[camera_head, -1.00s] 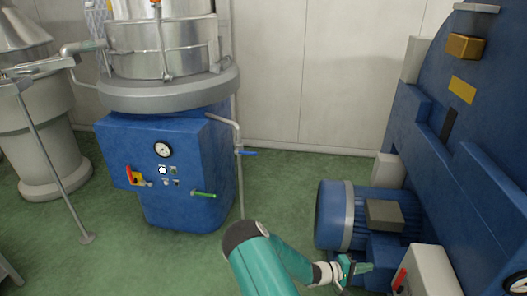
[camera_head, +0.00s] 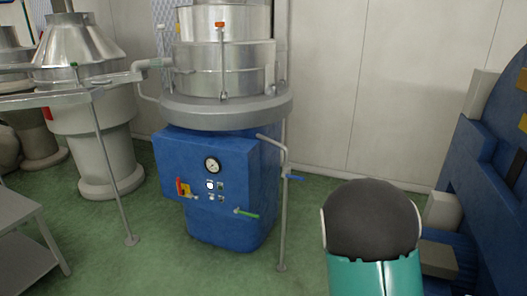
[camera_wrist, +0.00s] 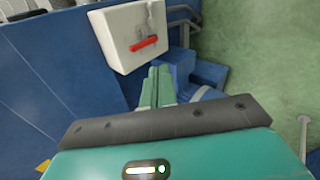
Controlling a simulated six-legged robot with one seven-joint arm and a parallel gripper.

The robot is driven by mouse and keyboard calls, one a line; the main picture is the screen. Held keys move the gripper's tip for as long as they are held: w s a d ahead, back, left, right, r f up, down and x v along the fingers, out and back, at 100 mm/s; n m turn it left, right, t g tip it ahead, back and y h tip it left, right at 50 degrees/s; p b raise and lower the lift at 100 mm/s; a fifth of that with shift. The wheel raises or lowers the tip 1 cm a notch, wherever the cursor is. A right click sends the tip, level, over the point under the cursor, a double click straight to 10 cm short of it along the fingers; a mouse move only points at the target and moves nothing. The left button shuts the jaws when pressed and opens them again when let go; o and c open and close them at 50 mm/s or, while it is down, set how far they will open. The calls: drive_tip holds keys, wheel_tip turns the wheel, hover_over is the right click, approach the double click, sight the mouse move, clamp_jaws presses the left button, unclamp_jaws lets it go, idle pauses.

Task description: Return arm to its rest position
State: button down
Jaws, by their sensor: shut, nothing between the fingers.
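My gripper (camera_wrist: 157,88) shows in the wrist view with its two green fingers together and nothing between them. Below a white box (camera_wrist: 112,38) with a red handle (camera_wrist: 144,43), the fingers point up the picture. Whether they touch the box cannot be told, but they appear apart from it. In the head view my arm (camera_head: 374,235), teal with a dark rounded joint, rises at the lower right. My gripper is hidden in that view.
A blue machine base (camera_head: 210,185) with a gauge, levers and a steel drum stands at centre left. A large blue machine (camera_head: 490,180) is at the right. A grey table (camera_head: 25,225) is at lower left. Green floor (camera_head: 180,270) is clear in front.

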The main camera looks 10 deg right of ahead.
drive_tip(key=s+a+r+n+t+y, duration=0.2)
drive_tip(key=s+a+r+t+y, duration=0.2)
drive_tip(key=a+r, duration=0.6)
drive_tip(key=s+a+r+n+t+y, duration=0.1)
drive_tip(key=s+a+r+t+y, duration=0.3)
drive_tip(key=s+a+r, duration=0.5)
wheel_tip(320, 180, up, 4)
drive_tip(key=a+t, duration=0.1)
drive_tip(key=a, duration=0.1)
drive_tip(key=shift+s+a+n, duration=0.15)
drive_tip(key=shift+a+n, duration=0.15)
drive_tip(key=shift+n, duration=0.1)
drive_tip(key=shift+d, duration=0.2)
